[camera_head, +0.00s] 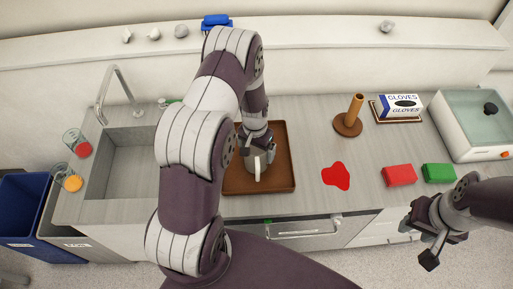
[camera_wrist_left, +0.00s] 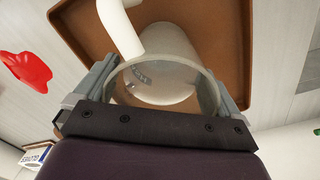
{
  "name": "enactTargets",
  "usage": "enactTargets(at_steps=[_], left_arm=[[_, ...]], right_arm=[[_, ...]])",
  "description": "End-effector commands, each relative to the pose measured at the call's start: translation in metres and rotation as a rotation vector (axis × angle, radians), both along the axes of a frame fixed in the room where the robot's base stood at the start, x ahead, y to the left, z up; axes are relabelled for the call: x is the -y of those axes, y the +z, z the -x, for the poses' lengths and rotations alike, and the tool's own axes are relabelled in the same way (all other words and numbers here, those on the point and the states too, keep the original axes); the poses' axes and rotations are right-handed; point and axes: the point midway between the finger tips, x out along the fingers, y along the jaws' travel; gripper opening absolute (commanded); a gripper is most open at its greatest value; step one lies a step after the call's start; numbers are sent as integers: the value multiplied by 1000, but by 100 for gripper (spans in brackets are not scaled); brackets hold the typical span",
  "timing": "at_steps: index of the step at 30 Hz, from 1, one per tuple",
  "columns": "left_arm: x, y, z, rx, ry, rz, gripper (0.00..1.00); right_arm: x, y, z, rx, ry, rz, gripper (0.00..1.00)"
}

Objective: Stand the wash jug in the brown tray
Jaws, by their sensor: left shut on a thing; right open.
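The wash jug (camera_head: 258,165) is a pale, translucent vessel with a white handle, seen over the brown tray (camera_head: 285,186) in the head view. In the left wrist view the jug (camera_wrist_left: 165,75) sits between my fingers, with the brown tray (camera_wrist_left: 228,30) around and beneath it. My left gripper (camera_head: 257,140) is shut on the jug near its rim. It looks upright; whether its base touches the tray floor I cannot tell. My left arm hides part of the tray's left side. My right gripper (camera_head: 430,240) is open and empty in front of the counter at the right.
A red spill (camera_head: 336,176) lies right of the tray. Red (camera_head: 399,175) and green (camera_head: 439,174) blocks, a brown post (camera_head: 350,118) and a glove box (camera_head: 399,106) are farther right. The sink (camera_head: 128,165) and two glasses (camera_head: 77,143) (camera_head: 69,177) are at the left.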

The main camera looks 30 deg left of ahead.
Motion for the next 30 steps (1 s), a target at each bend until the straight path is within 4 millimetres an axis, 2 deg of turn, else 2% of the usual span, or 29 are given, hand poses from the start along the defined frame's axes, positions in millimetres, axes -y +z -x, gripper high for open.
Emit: enactTargets(at_steps=[2, 3, 11, 14, 27, 30], left_arm=[[0, -3, 0, 1, 0, 0, 44], [0, -3, 0, 0, 0, 0, 100], [0, 2, 0, 0, 0, 0, 100], [0, 8, -1, 3, -1, -1, 100], [-4, 95, -1, 5, -1, -1, 100], [-4, 109, -1, 2, 0, 0, 100]], right_arm=[[0, -4, 0, 0, 0, 0, 42], [0, -2, 0, 0, 0, 0, 42], [0, 1, 0, 0, 0, 0, 42], [0, -5, 0, 0, 0, 0, 42], [0, -35, 0, 0, 0, 0, 42], [0, -38, 0, 0, 0, 0, 42]])
